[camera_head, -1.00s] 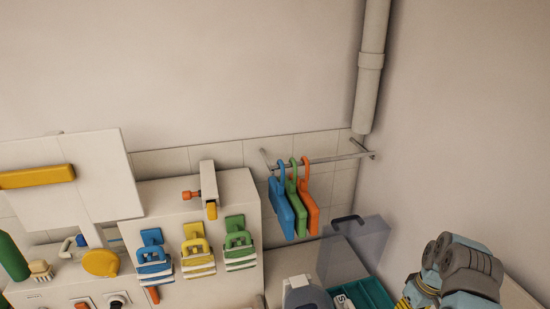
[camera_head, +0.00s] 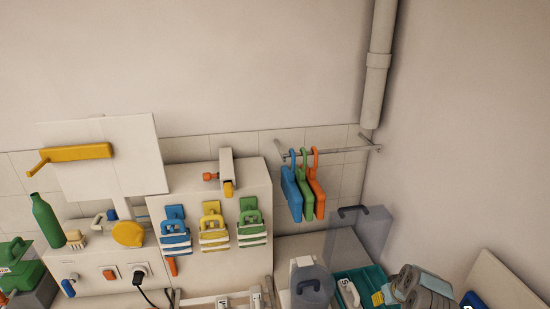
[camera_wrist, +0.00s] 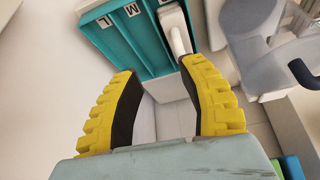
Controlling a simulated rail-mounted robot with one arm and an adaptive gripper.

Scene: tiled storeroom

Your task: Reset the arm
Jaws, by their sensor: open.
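My gripper (camera_wrist: 165,98) shows in the wrist view as two yellow toothed fingers with black pads. The fingers stand wide apart with nothing between them. Beyond the fingertips in that view is a teal tray (camera_wrist: 117,51) with letter labels; an M and an L are readable. In the head view my arm is at the lower right edge, and a bit of yellow finger (camera_head: 378,298) shows beside the teal tray (camera_head: 372,272). The fingertips are mostly hidden there.
Blue, green and orange hangers (camera_head: 305,190) hang from a wall rail (camera_head: 340,151). Blue, yellow and green clips (camera_head: 212,228) sit on a white box front. A grey rounded container (camera_head: 310,285) stands left of the tray. A green bottle (camera_head: 47,220) is at the left.

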